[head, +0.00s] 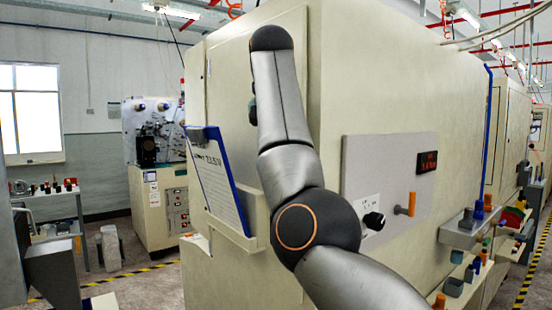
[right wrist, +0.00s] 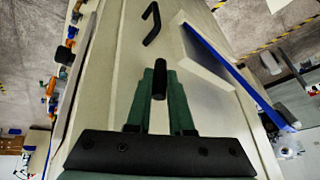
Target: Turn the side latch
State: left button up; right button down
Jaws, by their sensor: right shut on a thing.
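The side latch (right wrist: 159,84) is a short black bar on the cream cabinet side, seen in the right wrist view. My right gripper (right wrist: 160,70) has its green fingers on both sides of the latch and is shut on it. In the head view my right arm reaches up across the cabinet (head: 420,110), and the gripper and latch are largely hidden behind it. My left gripper is in neither view.
A black U-shaped handle (right wrist: 152,23) sits beyond the latch on the cabinet. A blue-edged clipboard (head: 221,180) stands in a cream holder below. A panel with a black knob (head: 374,221) and an orange lever (head: 411,204) is right of my arm.

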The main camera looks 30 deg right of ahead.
jog(key=shift+g, duration=0.3)
dwell(0.5)
jog(key=c, duration=0.8)
grip_release()
jog(key=shift+d, duration=0.15)
